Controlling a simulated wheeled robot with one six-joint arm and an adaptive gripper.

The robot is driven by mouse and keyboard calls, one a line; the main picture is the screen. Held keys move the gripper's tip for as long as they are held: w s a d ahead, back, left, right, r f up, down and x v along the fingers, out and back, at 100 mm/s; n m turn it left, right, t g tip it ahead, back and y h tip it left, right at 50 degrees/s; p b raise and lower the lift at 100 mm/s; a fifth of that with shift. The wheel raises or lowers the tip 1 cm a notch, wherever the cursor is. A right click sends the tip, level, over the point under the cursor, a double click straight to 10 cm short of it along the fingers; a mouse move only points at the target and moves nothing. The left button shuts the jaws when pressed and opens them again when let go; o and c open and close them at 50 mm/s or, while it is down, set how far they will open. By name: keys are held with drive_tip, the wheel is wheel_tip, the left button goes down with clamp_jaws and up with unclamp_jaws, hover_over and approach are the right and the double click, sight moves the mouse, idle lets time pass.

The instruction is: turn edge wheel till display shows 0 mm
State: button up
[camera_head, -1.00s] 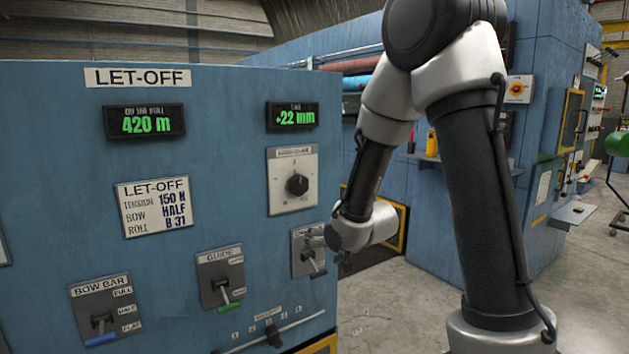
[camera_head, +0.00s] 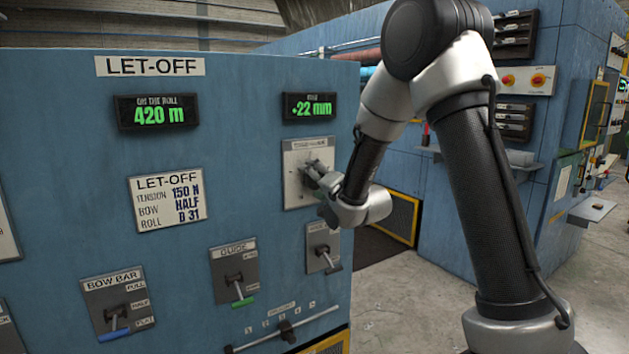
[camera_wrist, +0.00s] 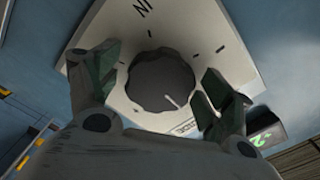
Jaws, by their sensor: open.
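The edge display (camera_head: 310,106) on the blue let-off panel reads +22 mm in green. Below it is a pale square plate (camera_head: 294,196) with the round dark edge wheel, which my gripper hides in the head view. In the wrist view the wheel (camera_wrist: 160,82) is a scalloped grey knob with a white pointer line, on the plate with tick marks. My gripper (camera_head: 312,177) is in front of the plate. In the wrist view its open fingers (camera_wrist: 163,76) stand on either side of the wheel, and I see no clear contact.
A second display (camera_head: 157,111) reads 420 m. Below are levers for the bow bar (camera_head: 113,318) and guide (camera_head: 237,280), another lever (camera_head: 323,250) under my gripper, and a slider (camera_head: 287,330). Open concrete floor (camera_head: 415,290) lies right of the panel.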

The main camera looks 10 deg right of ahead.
drive_tip(key=shift+w+a, duration=0.1)
drive_tip(key=shift+w, duration=0.05)
drive_tip(key=c, duration=1)
drive_tip(key=shift+c, duration=0.2)
drive_tip(key=shift+n, duration=0.3)
